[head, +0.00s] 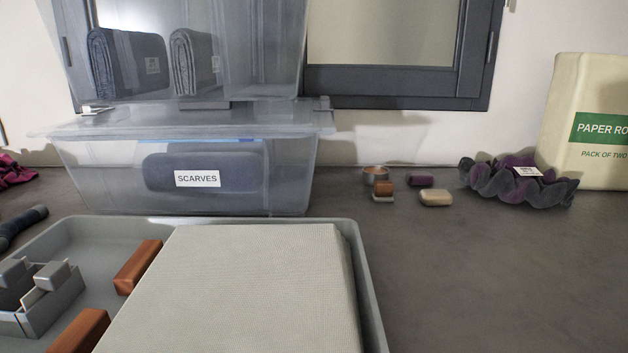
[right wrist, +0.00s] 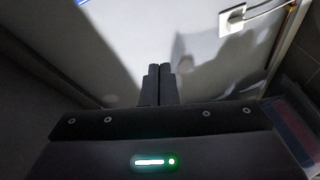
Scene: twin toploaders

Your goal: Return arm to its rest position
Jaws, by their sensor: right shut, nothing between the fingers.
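My right gripper (right wrist: 159,70) shows only in the right wrist view. Its two dark fingers are side by side, shut and empty. They point toward a pale, flat surface (right wrist: 150,28), and I cannot tell whether they touch it. Neither of my arms shows in the head view, and my left gripper is not in view.
A clear lidded bin labelled SCARVES (head: 100,185) stands at the back with another clear bin (head: 262,50) above it. In front, a grey tray (head: 372,305) holds a pale woven block (head: 230,285). A scrunchie (head: 518,183) lies right. The front right counter is clear.

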